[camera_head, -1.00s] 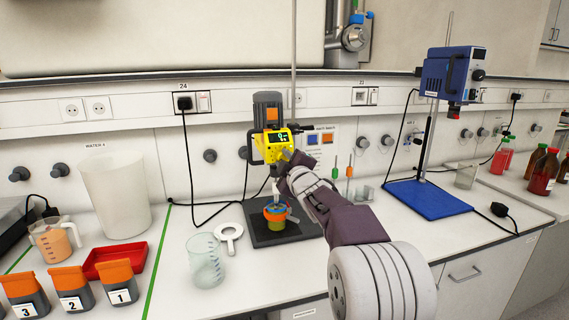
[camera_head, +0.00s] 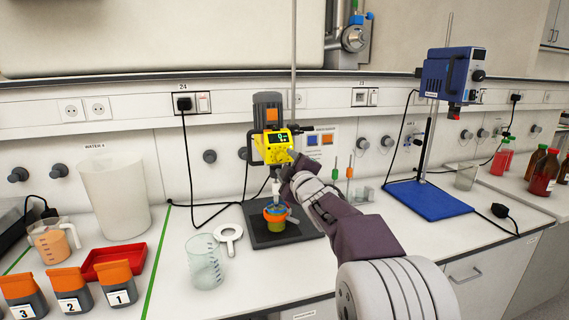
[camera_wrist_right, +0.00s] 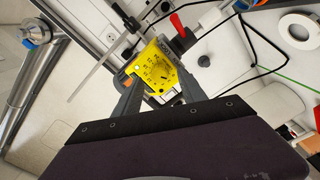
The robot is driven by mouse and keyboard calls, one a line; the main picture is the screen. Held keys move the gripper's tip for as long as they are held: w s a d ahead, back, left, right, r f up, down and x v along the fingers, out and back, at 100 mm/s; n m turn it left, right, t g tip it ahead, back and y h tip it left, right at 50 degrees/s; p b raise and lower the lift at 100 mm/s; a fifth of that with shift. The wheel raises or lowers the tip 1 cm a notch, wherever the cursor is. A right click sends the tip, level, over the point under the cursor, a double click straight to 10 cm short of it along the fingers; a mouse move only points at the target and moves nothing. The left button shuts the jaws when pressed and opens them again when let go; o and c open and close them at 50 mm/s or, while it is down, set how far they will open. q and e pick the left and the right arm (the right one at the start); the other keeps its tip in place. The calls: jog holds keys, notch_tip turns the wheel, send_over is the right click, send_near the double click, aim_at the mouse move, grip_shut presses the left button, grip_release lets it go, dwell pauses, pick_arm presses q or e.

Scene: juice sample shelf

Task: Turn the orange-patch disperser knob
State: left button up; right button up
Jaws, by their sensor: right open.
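The orange-patch disperser has a grey motor with an orange patch (camera_head: 271,114) above a yellow control head (camera_head: 272,147) with a small lit display. Its yellow face with a dial scale (camera_wrist_right: 157,68) shows in the right wrist view, with the knob at the middle of the scale. My right gripper (camera_head: 290,169) is just in front of and below the yellow head, at its right. In the wrist view my right gripper (camera_wrist_right: 160,88) is open, with its fingers on either side of the yellow face and nothing held. Whether they touch it I cannot tell. My left gripper is out of view.
A blue stirrer (camera_head: 448,75) stands at right on a blue base.

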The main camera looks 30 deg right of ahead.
jog(key=v, duration=0.6)
jog(key=shift+s, duration=0.15)
jog(key=shift+a, duration=0.1)
